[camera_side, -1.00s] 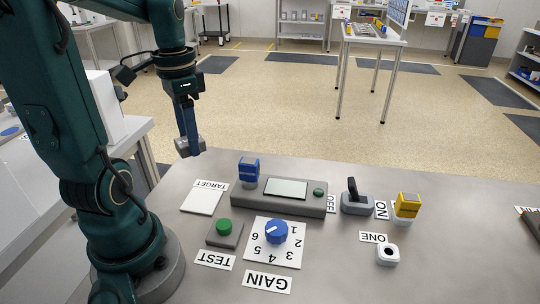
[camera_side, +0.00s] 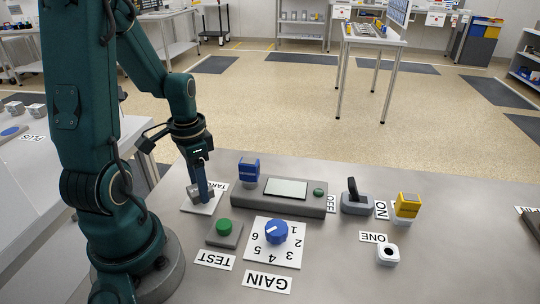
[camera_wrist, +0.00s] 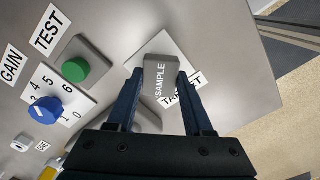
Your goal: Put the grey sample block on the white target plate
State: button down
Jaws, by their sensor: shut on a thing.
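The grey sample block (camera_wrist: 160,78), lettered SAMPLE, is between the two fingers of my gripper (camera_wrist: 162,82) in the wrist view. My gripper is shut on it. In the side view my gripper (camera_side: 203,192) points down over the white target plate (camera_side: 192,208), with the block low at its tips. The plate also shows in the wrist view (camera_wrist: 138,62), partly behind the block and fingers. I cannot tell whether the block touches the plate. The TARGET label (camera_side: 221,185) is partly hidden by my gripper.
A green TEST button (camera_side: 224,226) and a blue GAIN dial (camera_side: 276,231) stand close to the plate. The table's front middle is mostly clear.

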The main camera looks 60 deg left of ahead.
jog(key=shift+f, duration=0.4)
jog(key=shift+c, duration=1.5)
grip_release()
jog(key=shift+f, duration=0.15)
notch_tip(320, 180, up, 12)
jog(key=d+r+t, duration=0.2)
jog(key=d+t, duration=0.3)
jog(key=d, duration=0.9)
jog(key=shift+d+r+t, duration=0.3)
jog(key=shift+d+r, duration=0.05)
